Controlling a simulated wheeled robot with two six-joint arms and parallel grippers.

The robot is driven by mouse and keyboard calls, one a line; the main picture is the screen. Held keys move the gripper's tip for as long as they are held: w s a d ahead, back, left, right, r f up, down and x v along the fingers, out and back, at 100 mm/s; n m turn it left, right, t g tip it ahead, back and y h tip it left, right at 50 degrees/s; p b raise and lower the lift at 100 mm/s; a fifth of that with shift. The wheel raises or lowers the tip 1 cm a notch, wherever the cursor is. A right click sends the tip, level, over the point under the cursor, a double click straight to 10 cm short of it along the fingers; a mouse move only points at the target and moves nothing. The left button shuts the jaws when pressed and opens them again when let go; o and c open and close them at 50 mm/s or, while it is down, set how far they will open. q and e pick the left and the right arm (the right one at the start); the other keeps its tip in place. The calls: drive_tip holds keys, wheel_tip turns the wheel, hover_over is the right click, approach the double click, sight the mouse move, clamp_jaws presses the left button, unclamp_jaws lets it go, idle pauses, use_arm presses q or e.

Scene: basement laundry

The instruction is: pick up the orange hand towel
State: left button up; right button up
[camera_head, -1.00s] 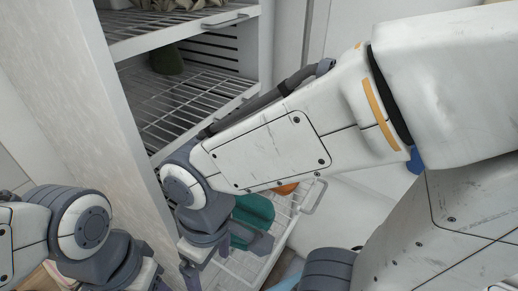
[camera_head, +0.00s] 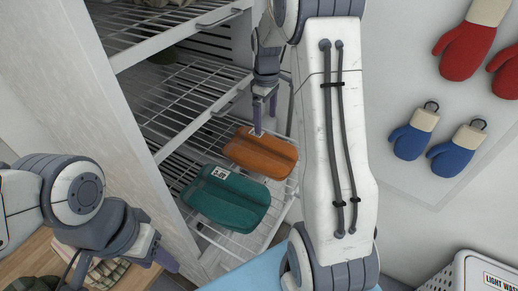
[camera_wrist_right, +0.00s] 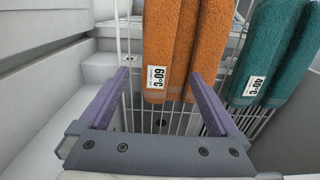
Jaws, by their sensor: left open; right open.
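The orange hand towel (camera_head: 262,154) lies folded on a white wire shelf, beside a teal towel (camera_head: 228,198). In the right wrist view the orange towel (camera_wrist_right: 183,45) has a white "60°C" tag and is just beyond my right gripper (camera_wrist_right: 160,82), which is open and empty. In the head view my right gripper (camera_head: 262,108) is at the far end of the orange towel, its fingers close to the tag; whether they touch it is unclear. My left gripper (camera_head: 160,265) is at the lower left, away from both towels, its fingers partly hidden.
The wire rack (camera_head: 185,95) has several shelves and a pale side panel (camera_head: 125,130) on the left. Red and blue mittens (camera_head: 410,135) hang on the right wall. A white basket (camera_head: 470,272) stands at the lower right. Striped folded cloth (camera_head: 100,272) lies at the lower left.

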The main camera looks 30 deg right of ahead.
sight(266, 137)
wheel_tip(266, 137, down, 3)
drive_tip(key=shift+r, duration=0.1)
drive_tip(key=f, duration=0.1)
drive_tip(key=f+p, duration=0.1)
drive_tip(key=f, duration=0.1)
drive_tip(key=f+p, duration=0.1)
drive_tip(key=shift+s+d+f, duration=0.1)
drive_tip(key=shift+d+f, duration=0.05)
drive_tip(key=shift+d, duration=0.1)
drive_tip(key=shift+f, duration=0.5)
clamp_jaws()
drive_tip(key=shift+r, duration=0.1)
